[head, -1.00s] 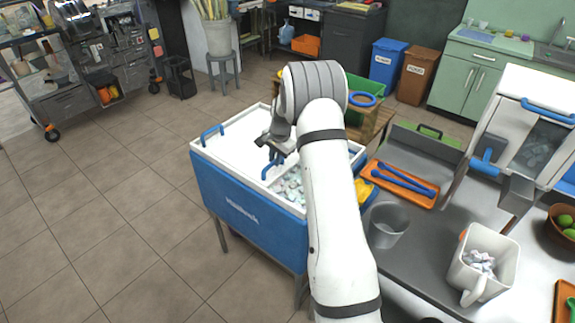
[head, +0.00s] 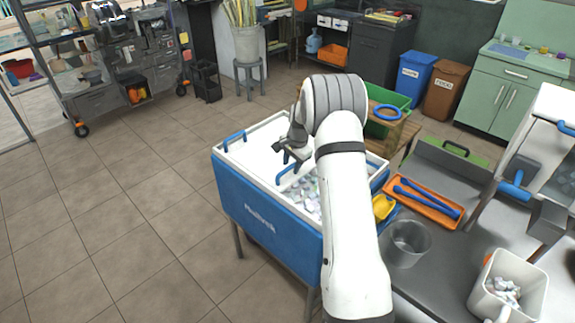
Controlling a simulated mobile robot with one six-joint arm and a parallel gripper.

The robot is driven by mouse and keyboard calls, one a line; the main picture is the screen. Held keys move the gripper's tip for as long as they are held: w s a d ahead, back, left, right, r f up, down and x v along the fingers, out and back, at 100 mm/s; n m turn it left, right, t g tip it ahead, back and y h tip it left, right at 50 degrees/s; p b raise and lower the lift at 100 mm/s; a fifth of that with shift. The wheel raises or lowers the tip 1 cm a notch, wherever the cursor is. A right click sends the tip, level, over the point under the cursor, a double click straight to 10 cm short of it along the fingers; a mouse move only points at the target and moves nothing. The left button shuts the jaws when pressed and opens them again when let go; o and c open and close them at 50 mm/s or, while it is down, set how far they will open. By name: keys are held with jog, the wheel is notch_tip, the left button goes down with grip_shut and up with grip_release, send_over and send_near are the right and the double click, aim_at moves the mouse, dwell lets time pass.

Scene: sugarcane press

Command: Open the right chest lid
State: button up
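The blue chest (head: 262,212) stands left of the counter with a white top (head: 252,157). One blue handle (head: 235,139) is at the top's left end. A second blue handle (head: 284,173) stands near the middle, beside an opening where pale ice (head: 308,196) shows. The right part of the top is uncovered there, partly hidden behind my arm. My gripper (head: 287,157) is just above and beside the middle handle. Its fingers look spread, with nothing between them. I cannot tell whether it touches the handle.
Right of the chest are a yellow scoop (head: 382,207), an orange tray (head: 426,199) with blue tools, a grey cup (head: 407,243) and a white pitcher (head: 508,288) on the counter. The floor at left is clear.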

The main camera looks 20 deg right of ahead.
notch_tip(320, 180, up, 8)
jog(key=s+b, duration=0.1)
jog(key=shift+s+d+f, duration=0.15)
jog(key=shift+s+d, duration=0.05)
jog(key=shift+d, duration=0.2)
